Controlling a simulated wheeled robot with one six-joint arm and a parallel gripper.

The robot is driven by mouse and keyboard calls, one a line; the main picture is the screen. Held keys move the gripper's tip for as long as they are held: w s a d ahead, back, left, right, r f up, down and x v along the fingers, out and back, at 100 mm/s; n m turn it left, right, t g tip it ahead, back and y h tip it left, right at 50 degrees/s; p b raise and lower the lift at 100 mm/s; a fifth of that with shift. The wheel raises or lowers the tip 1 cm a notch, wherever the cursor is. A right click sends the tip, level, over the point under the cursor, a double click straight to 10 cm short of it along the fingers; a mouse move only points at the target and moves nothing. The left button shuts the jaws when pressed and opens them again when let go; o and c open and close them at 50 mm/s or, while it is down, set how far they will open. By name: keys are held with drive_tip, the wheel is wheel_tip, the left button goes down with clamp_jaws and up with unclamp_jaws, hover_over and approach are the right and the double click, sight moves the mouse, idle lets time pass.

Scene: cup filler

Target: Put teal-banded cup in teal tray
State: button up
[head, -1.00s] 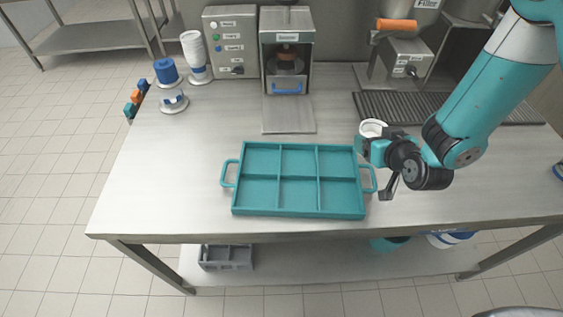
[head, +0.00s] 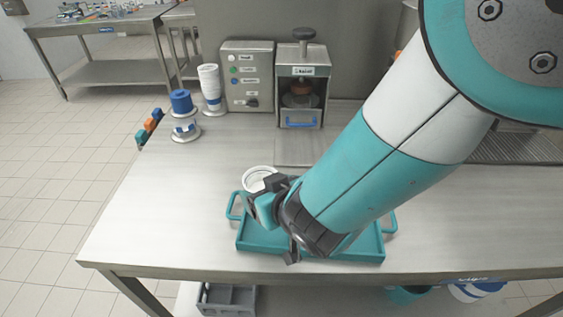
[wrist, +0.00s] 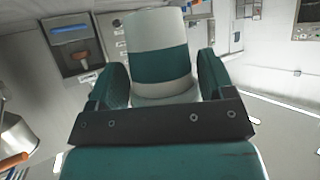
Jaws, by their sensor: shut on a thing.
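The teal-banded cup (wrist: 158,65) is white with a wide teal band and stands between the two fingers of my gripper (wrist: 163,82) in the wrist view. My gripper is shut on it. In the head view only the cup's white rim (head: 259,179) shows beside my gripper (head: 262,200), over the back left part of the teal tray (head: 262,244). The tray lies on the table with a handle at each side. My arm hides most of its compartments. I cannot tell how high the cup is above the tray.
A sealing machine (head: 301,85) and a grey control box (head: 247,75) stand at the back of the steel table (head: 150,215). A white cup stack (head: 210,88) and a blue stack (head: 181,102) stand at the back left. The table's left part is clear.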

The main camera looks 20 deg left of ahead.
drive_tip(key=shift+f+b, duration=3.45)
drive_tip(key=shift+f, duration=0.95)
drive_tip(key=shift+f+b, duration=0.25)
drive_tip(key=shift+b, duration=0.05)
